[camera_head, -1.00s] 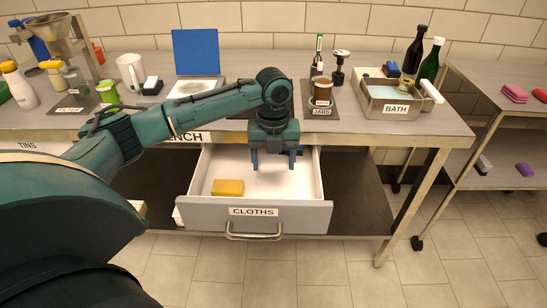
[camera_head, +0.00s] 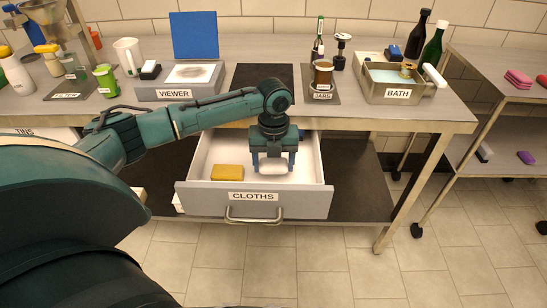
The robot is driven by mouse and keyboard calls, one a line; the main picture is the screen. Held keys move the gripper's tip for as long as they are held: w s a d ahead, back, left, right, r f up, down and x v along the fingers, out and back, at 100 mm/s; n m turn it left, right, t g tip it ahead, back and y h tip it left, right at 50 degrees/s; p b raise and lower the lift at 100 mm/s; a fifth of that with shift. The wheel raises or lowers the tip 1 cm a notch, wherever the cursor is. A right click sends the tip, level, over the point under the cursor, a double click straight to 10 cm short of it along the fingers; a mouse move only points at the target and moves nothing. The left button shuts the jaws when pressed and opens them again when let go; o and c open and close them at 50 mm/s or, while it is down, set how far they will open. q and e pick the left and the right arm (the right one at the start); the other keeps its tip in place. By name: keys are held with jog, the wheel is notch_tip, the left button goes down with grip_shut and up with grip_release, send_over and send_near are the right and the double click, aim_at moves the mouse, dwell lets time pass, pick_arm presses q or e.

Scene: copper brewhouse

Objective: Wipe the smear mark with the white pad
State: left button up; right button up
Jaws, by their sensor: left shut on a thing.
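My left gripper (camera_head: 273,162) is inside the open CLOTHS drawer, pointing down and shut on the white pad (camera_head: 273,168). The pad shows low between the fingers; I cannot tell whether it touches the drawer floor. A grey-brown smear mark (camera_head: 196,73) shows on the pale plate of the viewer (camera_head: 148,93), on the bench behind my left arm. My right gripper is not in view.
A yellow sponge (camera_head: 227,172) lies left of the pad in the drawer (camera_head: 205,200). A dark mat (camera_head: 262,78), a jar tray (camera_head: 321,96) and the BATH basin (camera_head: 388,95) stand right of the viewer. A white mug (camera_head: 128,55) and black-and-white block (camera_head: 150,69) stand left.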

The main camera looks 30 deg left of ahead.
pick_arm(q)
jog(key=shift+f+b, duration=0.3)
jog(key=shift+f, duration=1.05)
jog(key=o, duration=1)
jog(key=shift+c, duration=0.2)
jog(key=shift+p, duration=0.6)
jog(key=shift+c, duration=0.5)
jog(key=c, duration=0.9)
jog(key=shift+c, duration=0.7)
